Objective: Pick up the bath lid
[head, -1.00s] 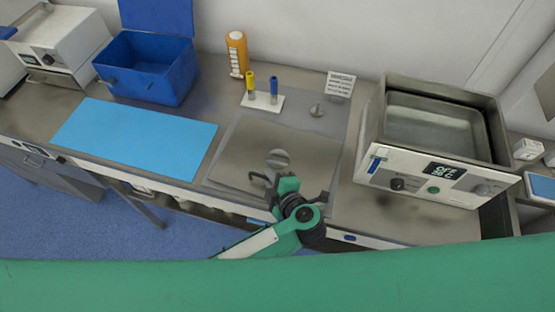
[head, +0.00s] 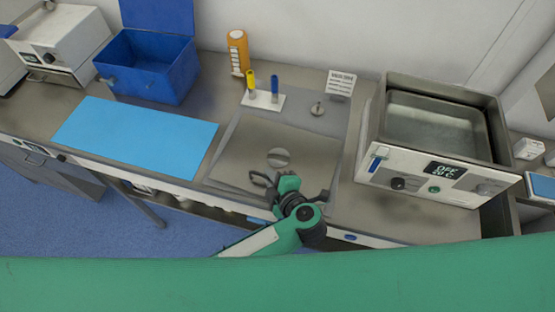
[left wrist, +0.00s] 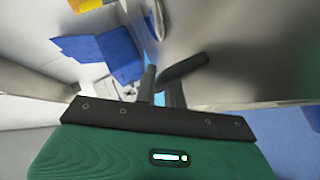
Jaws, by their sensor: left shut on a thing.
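The bath lid (head: 240,150) is a flat grey metal plate on the worktop in the middle of the head view. It has a round pale patch near its middle. My left gripper (head: 263,180) is over the lid's front part, with its dark fingers together. In the left wrist view the fingers (left wrist: 161,88) are shut on a dark bar-shaped handle (left wrist: 185,68). The lid's grey surface (left wrist: 235,45) fills much of the right there. I cannot tell whether the lid is clear of the worktop. My right gripper is not in view.
The open water bath (head: 435,125) stands right of the lid. A blue mat (head: 135,137) and blue box (head: 150,75) are left.

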